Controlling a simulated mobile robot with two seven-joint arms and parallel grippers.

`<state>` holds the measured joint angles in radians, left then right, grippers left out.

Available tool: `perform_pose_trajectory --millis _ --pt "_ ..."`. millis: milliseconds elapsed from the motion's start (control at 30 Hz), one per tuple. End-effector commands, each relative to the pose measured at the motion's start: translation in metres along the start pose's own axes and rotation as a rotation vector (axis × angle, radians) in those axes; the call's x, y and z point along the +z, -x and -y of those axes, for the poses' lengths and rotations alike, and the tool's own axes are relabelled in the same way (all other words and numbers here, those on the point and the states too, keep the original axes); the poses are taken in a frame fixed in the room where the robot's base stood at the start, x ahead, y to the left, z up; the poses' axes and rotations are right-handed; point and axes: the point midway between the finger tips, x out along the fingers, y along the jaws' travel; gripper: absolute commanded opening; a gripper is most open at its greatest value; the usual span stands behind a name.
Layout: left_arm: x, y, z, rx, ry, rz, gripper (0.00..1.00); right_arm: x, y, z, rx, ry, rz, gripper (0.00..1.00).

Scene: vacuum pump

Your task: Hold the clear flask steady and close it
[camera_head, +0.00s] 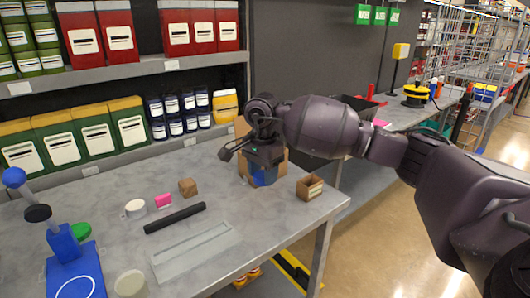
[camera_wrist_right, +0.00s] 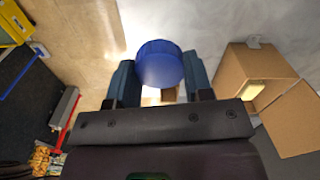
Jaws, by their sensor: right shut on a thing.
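A pale round jar (camera_head: 130,284) stands at the table's front left, and a smaller white one (camera_head: 135,208) farther back. I cannot tell which thing is the clear flask. My left gripper is out of view.
A small open cardboard box (camera_head: 310,187) stands right of the gripper, near the table edge. Shelves of containers rise behind.

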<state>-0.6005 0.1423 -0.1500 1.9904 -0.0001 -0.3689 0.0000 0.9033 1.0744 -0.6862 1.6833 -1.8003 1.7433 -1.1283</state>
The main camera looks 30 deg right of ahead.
Motion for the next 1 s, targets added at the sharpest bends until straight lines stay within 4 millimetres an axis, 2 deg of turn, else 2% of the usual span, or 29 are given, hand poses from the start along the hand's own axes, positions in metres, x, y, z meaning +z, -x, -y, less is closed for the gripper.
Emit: perform_pose_trajectory --millis 33,200,400,500,700,1000 --pt "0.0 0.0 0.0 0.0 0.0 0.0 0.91 0.015 -0.013 -0.006 0.004 0.122 0.002 0.25" --pt "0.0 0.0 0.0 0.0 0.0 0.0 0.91 0.063 -0.045 -0.025 0.002 0.549 0.003 0.25" --pt "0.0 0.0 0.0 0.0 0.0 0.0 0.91 0.113 -0.075 -0.052 0.0 1.0 0.003 0.25" --pt "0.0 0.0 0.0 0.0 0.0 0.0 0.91 0.13 -0.083 -0.063 0.0 1.162 0.002 0.25" --pt "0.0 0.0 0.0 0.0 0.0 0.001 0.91 0.147 -0.091 -0.075 0.0 1.323 0.001 0.25" --pt "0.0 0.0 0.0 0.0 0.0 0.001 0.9 0.148 -0.091 -0.075 0.0 1.337 0.0 0.25"
